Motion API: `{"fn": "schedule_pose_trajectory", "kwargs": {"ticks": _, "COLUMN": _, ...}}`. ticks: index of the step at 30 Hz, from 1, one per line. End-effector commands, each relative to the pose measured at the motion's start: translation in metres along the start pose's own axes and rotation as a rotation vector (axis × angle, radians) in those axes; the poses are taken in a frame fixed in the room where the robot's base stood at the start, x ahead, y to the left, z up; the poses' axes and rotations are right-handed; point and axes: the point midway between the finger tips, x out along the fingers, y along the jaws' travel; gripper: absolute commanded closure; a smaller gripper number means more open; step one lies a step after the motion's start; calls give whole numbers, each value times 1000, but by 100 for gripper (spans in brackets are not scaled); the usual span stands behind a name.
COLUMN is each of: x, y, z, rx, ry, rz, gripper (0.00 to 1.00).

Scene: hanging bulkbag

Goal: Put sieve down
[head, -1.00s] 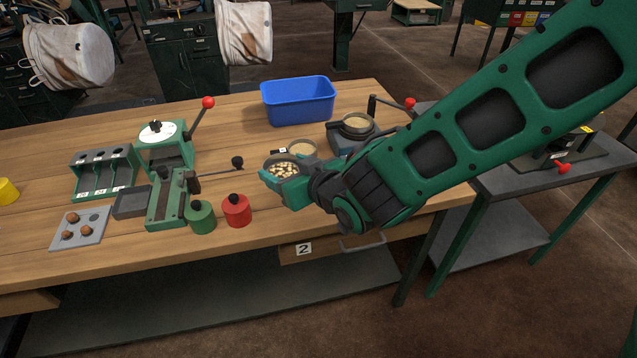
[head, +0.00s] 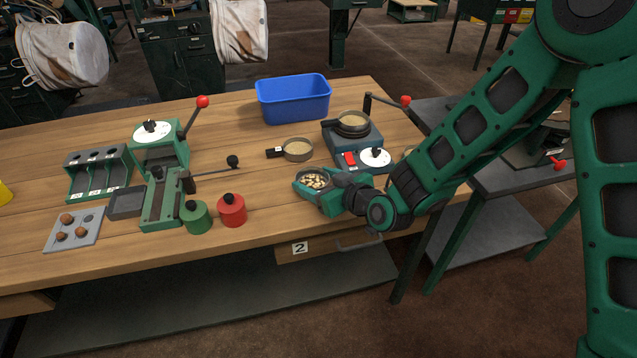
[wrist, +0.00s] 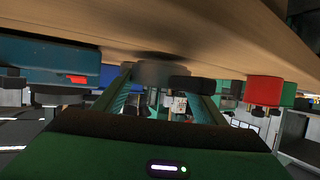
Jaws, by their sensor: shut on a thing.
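My gripper (head: 325,192) is shut on a round grey sieve (head: 314,181) holding pale, nut-like pieces. It holds the sieve level near the front edge of the wooden workbench (head: 265,180), right of the red weight. The wrist view is upside down, with the bench top along its upper part. There the sieve (wrist: 160,73) sits between the two fingers of my gripper (wrist: 160,100), close to its dark shadow on the bench. I cannot tell whether the sieve touches the wood.
Another sieve (head: 298,150) with a dark handle lies behind. A machine with a white dial (head: 375,157) and a pan (head: 352,122) stands behind right. A red weight (head: 231,211) and a green weight (head: 196,218) stand left. A blue bin (head: 294,100) is at the back.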

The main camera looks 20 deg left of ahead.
Motion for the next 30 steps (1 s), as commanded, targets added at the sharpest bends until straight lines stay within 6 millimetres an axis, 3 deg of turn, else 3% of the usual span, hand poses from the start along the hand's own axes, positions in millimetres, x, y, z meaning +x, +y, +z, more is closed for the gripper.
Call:
{"fn": "schedule_pose_trajectory", "kwargs": {"ticks": 3, "x": 3, "y": 0, "z": 8, "rx": 1, "ry": 0, "rz": 1, "gripper": 63}}
{"fn": "schedule_pose_trajectory", "kwargs": {"ticks": 14, "x": 4, "y": 1, "z": 10, "rx": 0, "ry": 1, "rz": 1, "gripper": 63}}
{"fn": "schedule_pose_trajectory", "kwargs": {"ticks": 15, "x": 4, "y": 1, "z": 11, "rx": 0, "ry": 1, "rz": 1, "gripper": 33}}
{"fn": "schedule_pose_trajectory", "kwargs": {"ticks": 17, "x": 4, "y": 1, "z": 10, "rx": -1, "ry": 1, "rz": 2, "gripper": 19}}
{"fn": "schedule_pose_trajectory", "kwargs": {"ticks": 30, "x": 0, "y": -1, "z": 8, "rx": -2, "ry": 0, "rz": -2, "gripper": 17}}
